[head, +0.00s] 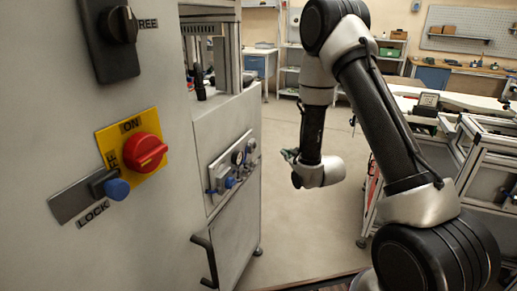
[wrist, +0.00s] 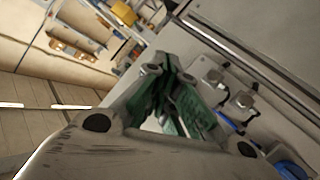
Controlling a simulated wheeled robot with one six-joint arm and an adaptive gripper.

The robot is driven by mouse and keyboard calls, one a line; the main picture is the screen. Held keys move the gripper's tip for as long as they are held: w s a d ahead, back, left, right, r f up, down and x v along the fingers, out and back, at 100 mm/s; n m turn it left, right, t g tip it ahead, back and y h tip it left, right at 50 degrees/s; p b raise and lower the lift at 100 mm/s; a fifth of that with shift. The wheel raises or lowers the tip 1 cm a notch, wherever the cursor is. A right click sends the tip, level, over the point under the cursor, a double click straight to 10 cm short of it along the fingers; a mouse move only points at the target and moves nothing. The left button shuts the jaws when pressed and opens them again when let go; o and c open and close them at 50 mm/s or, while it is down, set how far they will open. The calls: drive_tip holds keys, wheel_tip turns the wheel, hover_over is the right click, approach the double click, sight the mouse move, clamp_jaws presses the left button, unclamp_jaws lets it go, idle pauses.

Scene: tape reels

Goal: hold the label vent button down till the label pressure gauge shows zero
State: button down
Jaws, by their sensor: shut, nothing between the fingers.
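A small panel (head: 232,167) is on the side of the grey machine in the head view. It carries two round gauges (head: 237,158) and blue knobs or buttons (head: 229,182). Their labels and the gauge needles are too small to read, so I cannot tell which is the label vent button. My gripper (head: 290,155) is right of the panel, apart from it and mostly hidden behind my wrist. In the wrist view my gripper (wrist: 162,66) is shut and empty, with green finger pads. Panel fittings (wrist: 243,100) and a blue part (wrist: 225,120) show to its right.
A yellow plate with a red rotary switch (head: 146,152) and a blue lock knob (head: 116,189) are on the near cabinet. A dark handle (head: 205,258) sticks out below the panel. Open floor (head: 300,225) lies right of the machine; a workbench frame (head: 490,180) stands at far right.

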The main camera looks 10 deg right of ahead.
idle(0.4)
drive_tip(key=w+a, duration=0.4)
drive_tip(key=a, duration=0.3)
drive_tip(key=shift+w+a, duration=0.15)
drive_tip(key=shift+w, duration=0.25)
drive_tip(key=shift+a, duration=0.1)
idle(1.1)
drive_tip(key=shift+w+a, duration=0.25)
drive_tip(key=shift+w+a, duration=0.2)
drive_tip(key=shift+a, duration=0.15)
idle(1.7)
idle(1.7)
drive_tip(key=shift+s+d, duration=0.45)
drive_tip(key=shift+d, duration=0.25)
drive_tip(key=shift+s+d, duration=0.7)
drive_tip(key=shift+d, duration=0.35)
drive_tip(key=shift+s+d, duration=0.7)
drive_tip(key=shift+d, duration=0.3)
